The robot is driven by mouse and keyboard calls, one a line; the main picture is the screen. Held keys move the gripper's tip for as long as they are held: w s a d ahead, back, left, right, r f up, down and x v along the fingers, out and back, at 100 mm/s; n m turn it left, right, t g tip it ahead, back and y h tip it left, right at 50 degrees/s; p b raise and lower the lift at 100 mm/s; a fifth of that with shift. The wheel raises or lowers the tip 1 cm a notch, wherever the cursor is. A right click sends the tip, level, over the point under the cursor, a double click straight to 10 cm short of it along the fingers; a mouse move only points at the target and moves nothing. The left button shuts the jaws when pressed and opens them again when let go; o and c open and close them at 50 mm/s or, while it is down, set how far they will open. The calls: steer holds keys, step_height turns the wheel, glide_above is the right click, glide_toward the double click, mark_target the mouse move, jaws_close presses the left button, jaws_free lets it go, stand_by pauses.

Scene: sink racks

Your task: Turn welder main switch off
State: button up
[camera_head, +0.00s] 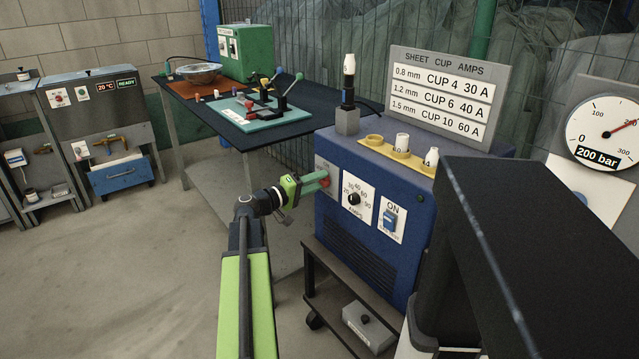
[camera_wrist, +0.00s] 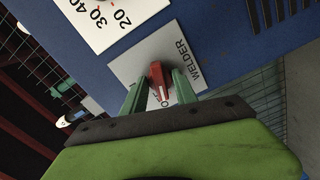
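The welder (camera_head: 345,235) is a blue box on a dark cart. Its main switch (camera_head: 326,182) is a small red knob on a grey plate at the front's left side. In the wrist view the red knob (camera_wrist: 158,77) has a white mark on its lower end, and the plate (camera_wrist: 176,46) reads "WELDER" along its right side. Other lettering beside the knob is partly hidden. My gripper (camera_head: 318,181) is at the plate. Its two green fingers (camera_wrist: 158,84) stand on either side of the knob, with narrow gaps showing, so it looks open around it.
Right of the switch are an amps dial (camera_head: 354,199) and a blue ON switch (camera_head: 389,219). Cups stand in a yellow holder (camera_head: 373,142) on top. A dark table (camera_head: 262,131) is behind to the left. Open floor (camera_head: 130,270) lies left of the arm.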

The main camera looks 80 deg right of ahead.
jaws_close()
steer(key=n, duration=0.2)
steer(key=shift+n, duration=0.4)
steer(key=shift+o, duration=2.3)
jaws_free()
steer(key=shift+w+a, duration=0.1)
steer(key=v, duration=0.4)
steer(key=shift+w+a, duration=0.3)
